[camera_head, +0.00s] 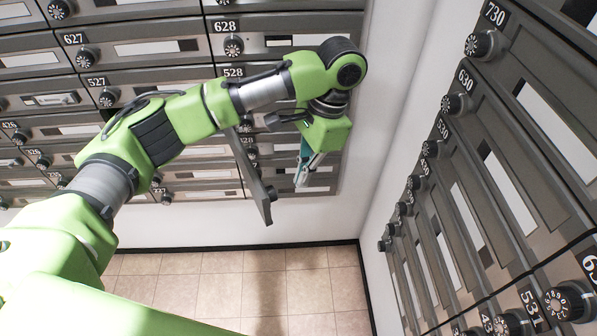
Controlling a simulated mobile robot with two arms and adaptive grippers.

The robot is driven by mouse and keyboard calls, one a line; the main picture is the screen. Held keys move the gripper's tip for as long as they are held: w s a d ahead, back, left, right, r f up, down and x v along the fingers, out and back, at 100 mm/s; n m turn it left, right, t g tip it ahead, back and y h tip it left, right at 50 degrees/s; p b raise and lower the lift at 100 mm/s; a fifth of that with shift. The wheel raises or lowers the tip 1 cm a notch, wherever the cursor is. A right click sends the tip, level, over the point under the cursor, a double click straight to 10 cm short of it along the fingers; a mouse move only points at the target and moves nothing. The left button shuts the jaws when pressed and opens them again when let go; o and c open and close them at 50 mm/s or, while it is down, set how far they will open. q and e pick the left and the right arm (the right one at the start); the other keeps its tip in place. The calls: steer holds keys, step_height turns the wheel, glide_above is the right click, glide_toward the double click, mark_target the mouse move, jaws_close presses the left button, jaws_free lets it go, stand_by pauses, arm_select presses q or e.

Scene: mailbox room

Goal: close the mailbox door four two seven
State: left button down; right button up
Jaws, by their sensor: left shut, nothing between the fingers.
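One grey mailbox door (250,173) stands swung open from the far wall of mailboxes, seen nearly edge-on, with a dark dial on its free end. Its number does not show, so I cannot tell whether it is 427. My green left arm passes in front of the wall and hides the 427 area and the upper part of this door. My left gripper (302,178) is shut and empty, pointing down, just to the right of the open door. I see a gap between them in the picture. My right gripper is not in view.
The far bank of mailboxes (118,77) has shut doors with dials, such as 627, 527 and 628. A second bank (500,190) lines the right wall, with 730 and 630 near the top. Tiled floor (230,290) below is clear.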

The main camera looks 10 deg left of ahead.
arm_select(q)
steer(key=s+a+f+p, duration=0.3)
steer(key=a+f, duration=0.1)
steer(key=f, duration=0.3)
steer(key=shift+s+a+f, duration=0.2)
steer(key=shift+a+f, duration=0.15)
